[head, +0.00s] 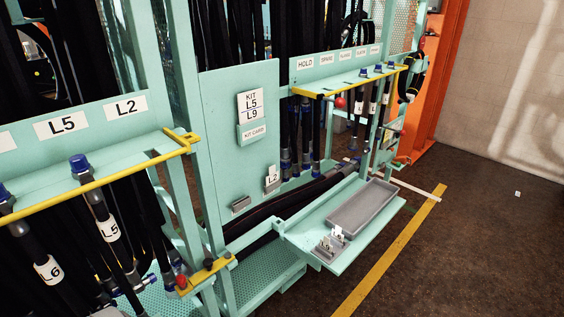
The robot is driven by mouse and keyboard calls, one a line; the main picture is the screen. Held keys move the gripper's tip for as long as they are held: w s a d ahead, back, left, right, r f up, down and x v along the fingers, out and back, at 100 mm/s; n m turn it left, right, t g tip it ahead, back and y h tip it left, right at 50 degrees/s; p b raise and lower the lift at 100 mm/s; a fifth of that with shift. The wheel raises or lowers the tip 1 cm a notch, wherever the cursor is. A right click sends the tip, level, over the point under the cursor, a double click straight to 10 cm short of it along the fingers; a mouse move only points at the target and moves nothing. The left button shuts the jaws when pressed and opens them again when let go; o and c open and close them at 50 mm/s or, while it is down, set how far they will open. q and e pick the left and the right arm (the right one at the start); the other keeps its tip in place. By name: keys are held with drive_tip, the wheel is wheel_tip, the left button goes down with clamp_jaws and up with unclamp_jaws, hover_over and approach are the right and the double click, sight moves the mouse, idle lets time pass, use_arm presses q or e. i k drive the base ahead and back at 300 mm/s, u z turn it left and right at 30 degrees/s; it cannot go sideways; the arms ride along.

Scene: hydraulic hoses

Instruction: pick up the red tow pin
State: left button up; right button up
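Two red items show, and I cannot tell for sure which is the tow pin. A small red pin-like piece (182,282) sits at the end of a low yellow bracket (205,272), at the lower left. A round red knob (340,103) shows under the yellow-edged shelf at the upper middle; what it is fixed to is unclear. Neither of my grippers is in view.
Hoses with blue fittings hang from a left rack (88,135) marked L5 and L2, and from a shelf (345,70) marked HOLD. A low ledge with a grey tray (362,205) juts out. Open floor (470,240) lies right, beyond a yellow line.

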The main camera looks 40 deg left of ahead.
sight(181, 280)
drive_tip(key=i, duration=2.1)
drive_tip(key=u, duration=2.8)
